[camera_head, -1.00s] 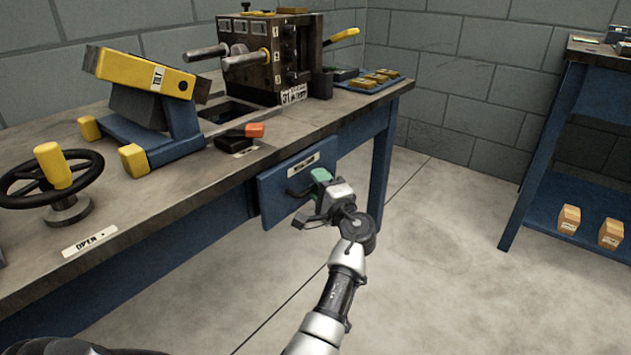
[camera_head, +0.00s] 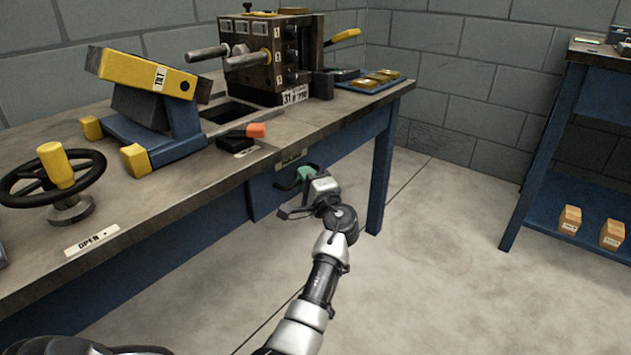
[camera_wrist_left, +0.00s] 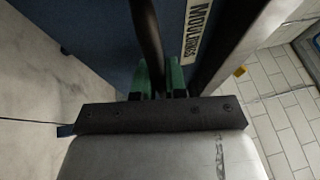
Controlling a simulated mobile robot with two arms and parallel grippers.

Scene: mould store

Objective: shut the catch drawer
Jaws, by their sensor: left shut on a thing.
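The catch drawer (camera_head: 264,196) is a blue front under the bench top, with a pale label. It sits close in under the bench edge; I cannot tell whether a small gap is left. Its dark bar handle (camera_wrist_left: 151,40) shows in the wrist view, beside the label. My left gripper (camera_head: 298,178) is at the drawer front, and its green fingers also show in the wrist view (camera_wrist_left: 160,80), shut on the handle, one on each side. The gripper hides part of the drawer front. My right gripper is not in view.
The bench top (camera_head: 200,190) carries a handwheel (camera_head: 60,170), a yellow-and-blue tilting fixture (camera_head: 150,75), an orange-tipped lever (camera_head: 255,130) and a dark machine block (camera_head: 275,55). A bench leg (camera_head: 380,180) stands right of the drawer. The floor (camera_head: 430,260) to the right is clear.

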